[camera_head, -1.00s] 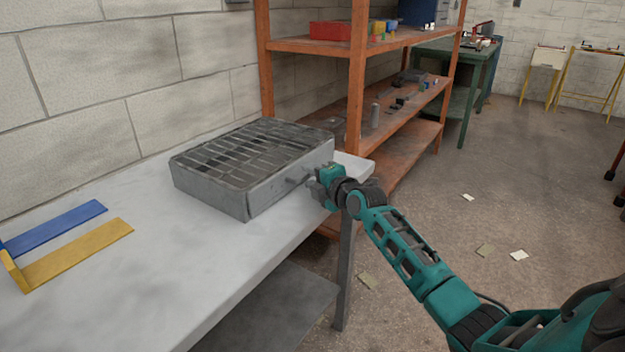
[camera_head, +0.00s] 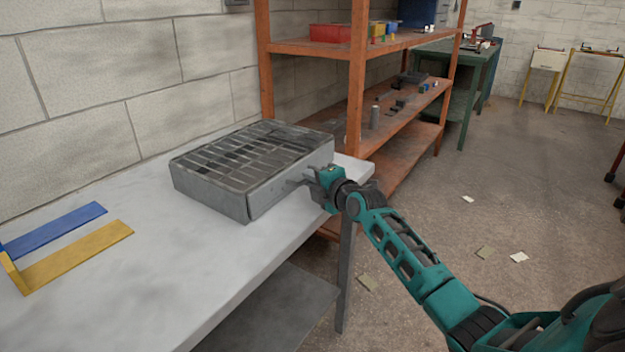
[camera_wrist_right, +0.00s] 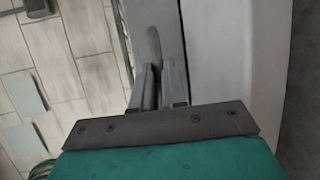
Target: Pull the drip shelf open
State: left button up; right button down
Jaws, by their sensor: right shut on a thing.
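A grey metal box with a slotted grate on top (camera_head: 250,158) sits on the pale bench. Its front panel (camera_head: 275,192), on the side toward my right arm, carries a short handle, which shows between the fingers in the right wrist view (camera_wrist_right: 154,42). My right gripper (camera_head: 306,180) is at that handle and shut on it; the fingers (camera_wrist_right: 158,85) flank it in the wrist view. The front panel looks flush with the box or nearly so; I cannot tell whether there is a small gap. My left gripper is not in view.
The pale bench (camera_head: 160,270) has free room in front of the box. A blue strip (camera_head: 55,230) and a yellow bracket (camera_head: 80,255) lie at left. An orange shelf rack (camera_head: 357,90) stands behind the bench's right end. Open floor lies to the right.

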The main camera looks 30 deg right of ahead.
pick_arm(q)
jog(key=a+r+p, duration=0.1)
jog(key=p, duration=0.1)
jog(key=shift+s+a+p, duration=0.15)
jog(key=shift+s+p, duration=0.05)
jog(key=shift+p, duration=0.1)
pick_arm(e)
jog(key=s+d, duration=0.3)
jog(key=s, duration=0.6)
jog(key=shift+d, duration=0.4)
jog(key=c, duration=1.2)
grip_release()
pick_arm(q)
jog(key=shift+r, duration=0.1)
pick_arm(e)
jog(key=shift+o, duration=0.2)
